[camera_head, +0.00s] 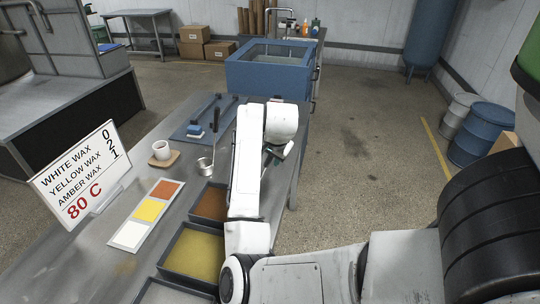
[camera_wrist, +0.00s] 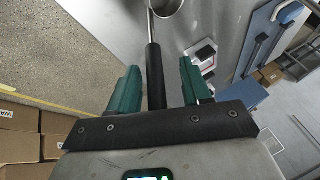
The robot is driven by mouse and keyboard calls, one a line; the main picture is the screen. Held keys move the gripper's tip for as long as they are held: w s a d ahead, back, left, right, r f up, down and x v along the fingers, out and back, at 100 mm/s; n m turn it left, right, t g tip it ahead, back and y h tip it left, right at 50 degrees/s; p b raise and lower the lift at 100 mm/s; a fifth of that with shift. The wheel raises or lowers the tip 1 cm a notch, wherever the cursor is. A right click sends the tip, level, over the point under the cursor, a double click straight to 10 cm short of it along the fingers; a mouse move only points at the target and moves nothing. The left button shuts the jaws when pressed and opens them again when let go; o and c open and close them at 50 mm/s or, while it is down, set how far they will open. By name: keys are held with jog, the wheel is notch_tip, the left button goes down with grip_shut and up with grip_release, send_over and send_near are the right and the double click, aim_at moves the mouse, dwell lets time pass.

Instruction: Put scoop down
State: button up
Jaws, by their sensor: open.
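In the wrist view, the scoop has a black handle (camera_wrist: 154,75), a thin metal shaft and a metal cup (camera_wrist: 166,6) cut off by the top edge. The handle lies between the two green fingers of my gripper (camera_wrist: 160,85), with a gap visible on both sides. My gripper is open. In the head view, my gripper (camera_head: 273,154) is near the table's right edge, largely hidden by my white arm. A metal cup with an upright handle (camera_head: 205,164) stands on the grey table; I cannot tell whether it is the same scoop.
Wax trays, brown (camera_head: 211,203) and yellow (camera_head: 194,254), lie along the table's near right side. A colour strip (camera_head: 147,211), a white cup (camera_head: 162,150), a sign (camera_head: 82,172) and a blue mat with tools (camera_head: 190,132) are also there. A blue bin (camera_head: 268,82) stands behind.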

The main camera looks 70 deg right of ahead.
jog(key=v, duration=1.2)
jog(key=shift+b, duration=0.4)
jog(key=shift+f, duration=0.1)
